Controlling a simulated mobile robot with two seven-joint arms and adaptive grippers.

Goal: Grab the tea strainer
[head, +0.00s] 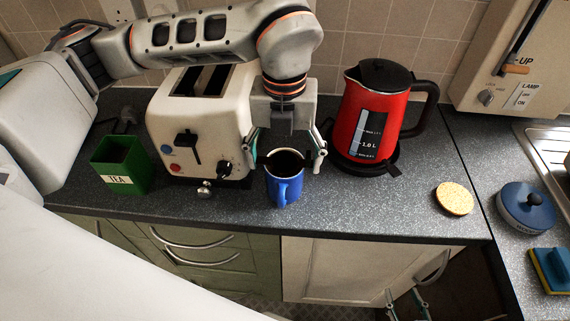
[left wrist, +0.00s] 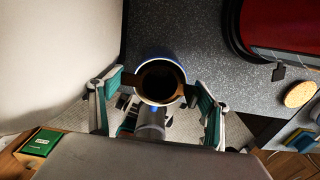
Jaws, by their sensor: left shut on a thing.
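The tea strainer (left wrist: 159,67) is a dark brown ring with a tab on each side, seated in the mouth of a blue mug (head: 285,188). In the head view its dark top (head: 286,158) shows at the mug's rim. My left gripper (head: 288,158) points down over the mug, its fingers wide apart. In the left wrist view its two pads (left wrist: 158,84) press on the strainer's side tabs. The strainer's underside is hidden inside the mug. My right gripper (head: 407,298) is low by the cabinet front, its fingers apart and nothing seen between them.
A cream toaster (head: 199,125) stands close left of the mug, a red kettle (head: 372,115) close right. A green tea box (head: 121,166) is at far left. A round yellow sponge (head: 454,198) and a blue lidded pot (head: 527,207) lie right.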

